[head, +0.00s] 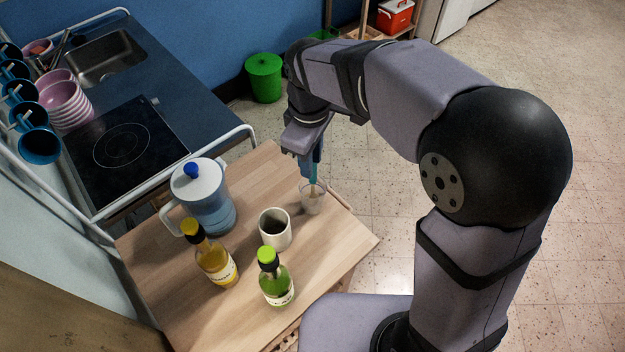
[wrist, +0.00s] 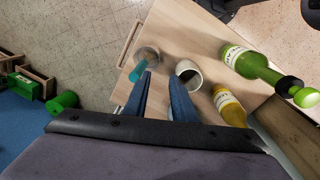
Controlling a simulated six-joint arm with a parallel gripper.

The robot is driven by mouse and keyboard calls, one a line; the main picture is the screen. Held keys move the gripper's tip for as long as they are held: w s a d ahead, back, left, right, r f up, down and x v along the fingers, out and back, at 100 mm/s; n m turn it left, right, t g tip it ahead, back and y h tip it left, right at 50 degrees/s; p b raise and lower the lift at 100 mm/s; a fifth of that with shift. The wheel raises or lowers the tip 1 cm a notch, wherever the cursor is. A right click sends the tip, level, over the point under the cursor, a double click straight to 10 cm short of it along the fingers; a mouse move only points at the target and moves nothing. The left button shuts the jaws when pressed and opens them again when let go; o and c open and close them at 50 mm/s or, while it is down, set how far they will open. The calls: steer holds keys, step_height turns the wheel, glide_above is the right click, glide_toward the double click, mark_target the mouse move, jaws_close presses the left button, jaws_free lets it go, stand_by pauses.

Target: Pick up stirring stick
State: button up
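The teal stirring stick (head: 313,180) stands in a clear glass (head: 312,201) near the table's far right edge. In the wrist view the stick (wrist: 137,71) leans out of the glass (wrist: 149,53), toward the camera. My gripper (head: 312,163) points down above the glass. In the wrist view its two blue fingers are spread apart with an empty gap (wrist: 161,76) between them. The stick shows just left of the left finger's tip, outside the gap. I cannot tell whether finger and stick touch.
A beige cup (head: 275,236) stands close to the glass. A yellow-capped bottle (head: 216,262), a green bottle (head: 277,283) and a blue pitcher (head: 204,200) share the wooden table (head: 165,285). A counter with a cooktop (head: 122,145) lies behind to the left.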

mark_target(313, 182)
steer(key=w+a+f+n+h+b, duration=0.1)
steer(key=f+n+b, duration=0.1)
steer(key=f+n, duration=0.1)
steer(key=w+a+f+n+h+b, duration=0.1)
steer(key=f+n+b, duration=0.1)
steer(key=f+n, duration=0.2)
steer(key=w+a+f+n+t+h+b, duration=0.1)
steer(key=f+n+b, duration=0.1)
steer(key=f+n, duration=0.1)
steer(key=shift+w+f, duration=0.35)
steer(key=shift+f, duration=0.4)
steer(key=shift+w+f+n+t+h, duration=0.15)
steer(key=shift+f+n+t+h, duration=0.25)
steer(key=shift+n, duration=0.3)
steer(key=shift+p+x, duration=1.15)
steer(key=shift+x, duration=1.85)
steer(key=shift+d+f, duration=0.35)
steer(key=shift+f, duration=0.25)
steer(key=shift+c, duration=0.4)
jaws_close()
